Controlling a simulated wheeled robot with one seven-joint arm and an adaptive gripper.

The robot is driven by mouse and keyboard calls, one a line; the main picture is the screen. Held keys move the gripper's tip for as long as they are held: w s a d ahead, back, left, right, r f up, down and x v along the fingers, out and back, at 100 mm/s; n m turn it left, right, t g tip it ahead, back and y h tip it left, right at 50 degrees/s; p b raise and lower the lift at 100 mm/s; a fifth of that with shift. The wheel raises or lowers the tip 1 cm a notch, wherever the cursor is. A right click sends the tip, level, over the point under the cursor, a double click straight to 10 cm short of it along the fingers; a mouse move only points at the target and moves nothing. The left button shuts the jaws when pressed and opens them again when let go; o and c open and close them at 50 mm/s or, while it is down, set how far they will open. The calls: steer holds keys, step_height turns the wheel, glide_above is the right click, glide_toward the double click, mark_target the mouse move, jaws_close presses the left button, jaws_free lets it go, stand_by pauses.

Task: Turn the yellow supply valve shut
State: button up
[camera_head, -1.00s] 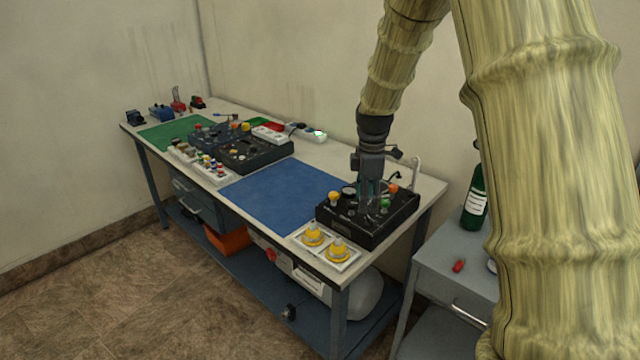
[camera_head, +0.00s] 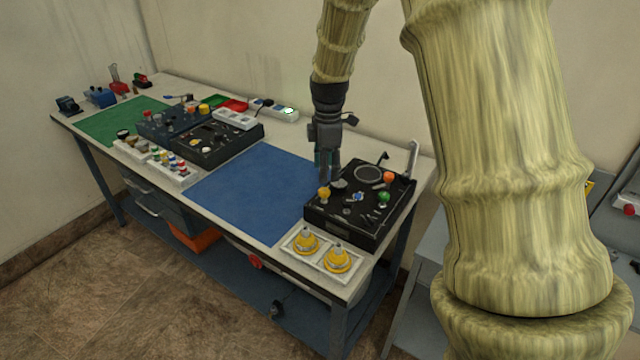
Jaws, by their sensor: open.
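A black trainer box (camera_head: 350,232) sits at the right end of the bench. The yellow valve knob (camera_head: 323,195) stands at its left edge. A green knob (camera_head: 383,197) and an orange knob (camera_head: 389,178) are on its right side, with a round gauge (camera_head: 368,174) at the back. My gripper (camera_head: 327,172) points down, open, just above and behind the yellow knob. I cannot tell whether a finger touches it. The knob's front is visible.
A white tray (camera_head: 317,267) with two yellow fittings is in front of the box. A blue mat (camera_head: 260,200) lies to the left. A second dark panel (camera_head: 215,145) and small parts are farther left. An upright handle (camera_head: 412,158) stands behind the box.

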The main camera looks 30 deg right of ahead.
mark_target(323, 189)
steer(key=f, duration=0.2)
steer(key=w+f, duration=0.1)
steer(key=f, duration=0.1)
steer(key=w+f+p, duration=0.1)
steer(key=f, duration=0.2)
steer(key=shift+f, duration=0.25)
steer(key=shift+s, duration=0.3)
steer(key=shift+s+d+r, duration=0.1)
steer(key=shift+s+r, duration=0.05)
steer(key=shift+s, duration=0.6)
steer(key=shift+w+f, duration=0.55)
steer(key=shift+w, duration=0.15)
steer(key=shift+c, duration=0.2)
steer(key=shift+s+r, duration=0.3)
steer(key=c, duration=1)
steer(key=shift+f, duration=0.1)
